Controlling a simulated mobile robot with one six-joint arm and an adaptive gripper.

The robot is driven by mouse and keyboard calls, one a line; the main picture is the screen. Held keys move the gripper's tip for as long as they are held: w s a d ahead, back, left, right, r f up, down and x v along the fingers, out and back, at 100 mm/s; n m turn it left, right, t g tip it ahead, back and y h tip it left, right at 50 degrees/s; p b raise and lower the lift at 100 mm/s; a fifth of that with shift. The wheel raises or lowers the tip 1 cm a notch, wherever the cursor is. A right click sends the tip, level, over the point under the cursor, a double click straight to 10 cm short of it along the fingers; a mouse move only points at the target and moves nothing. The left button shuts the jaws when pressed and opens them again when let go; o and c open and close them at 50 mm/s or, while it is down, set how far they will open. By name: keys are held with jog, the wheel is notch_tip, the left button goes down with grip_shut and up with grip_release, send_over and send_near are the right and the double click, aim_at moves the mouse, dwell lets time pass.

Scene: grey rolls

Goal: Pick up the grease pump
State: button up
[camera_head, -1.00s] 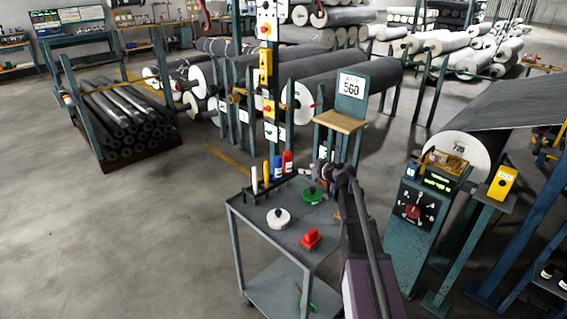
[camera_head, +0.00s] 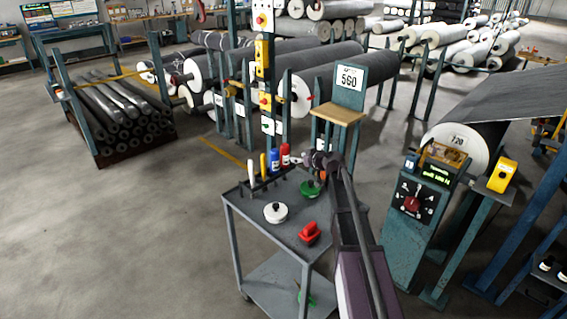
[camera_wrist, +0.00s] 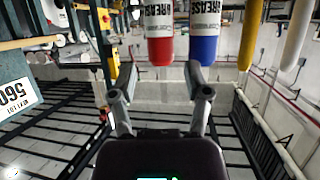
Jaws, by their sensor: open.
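A red tube (camera_head: 285,154) and a blue tube (camera_head: 274,161) stand at the back edge of the grey cart (camera_head: 232,202), beside a yellow one (camera_head: 263,165) and a white one (camera_head: 251,172). In the wrist view the red tube (camera_wrist: 159,38) and blue tube (camera_wrist: 205,38) carry the word GREASE; the yellow (camera_wrist: 250,32) and white (camera_wrist: 294,36) ones are beside them. I cannot tell which is the grease pump. My gripper (camera_wrist: 155,88) is open and empty, apart from the tubes. In the head view my gripper (camera_head: 313,160) is just right of the red tube.
A post with the 560 sign (camera_head: 349,78) and a wooden shelf stands behind. A control box (camera_head: 411,200) stands right of the cart. Floor at left is clear.

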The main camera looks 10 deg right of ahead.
aim_at(288, 154)
jog(key=shift+b+x, duration=0.7)
jog(key=shift+x, duration=1.8)
jog(key=shift+b+x, duration=0.85)
jog(key=shift+x, duration=1.7)
jog(key=shift+w+r, duration=0.1)
jog(key=shift+r, duration=0.1)
jog(key=c, duration=0.8)
jog(key=shift+r, duration=0.2)
